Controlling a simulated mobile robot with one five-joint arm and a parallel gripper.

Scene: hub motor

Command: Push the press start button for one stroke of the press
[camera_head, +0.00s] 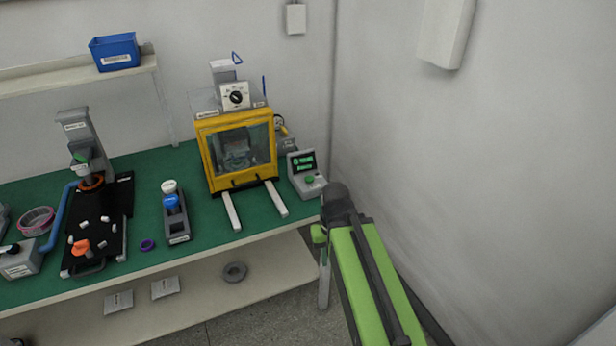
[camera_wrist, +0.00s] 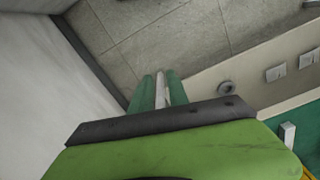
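The press (camera_head: 238,150) is a yellow-framed box with a clear window, standing on the green bench top. At its right is a small grey control box (camera_head: 306,186) with a lit green display and a green button (camera_head: 309,180) on its sloping top. My gripper (camera_head: 318,235) is mostly hidden behind my green arm, right of the control box by the bench's front corner, apart from the button. In the wrist view two green fingers (camera_wrist: 158,92) point down toward the floor, with a pale strip between them. I cannot tell whether they are closed. The button is not in the wrist view.
Two white rails (camera_head: 232,211) stick out from the press front. A stand with blue and white knobs (camera_head: 175,212) and an arbor press (camera_head: 85,150) stand farther left. The wall (camera_head: 480,160) is close on the right. The lower shelf holds a grey ring (camera_head: 235,271).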

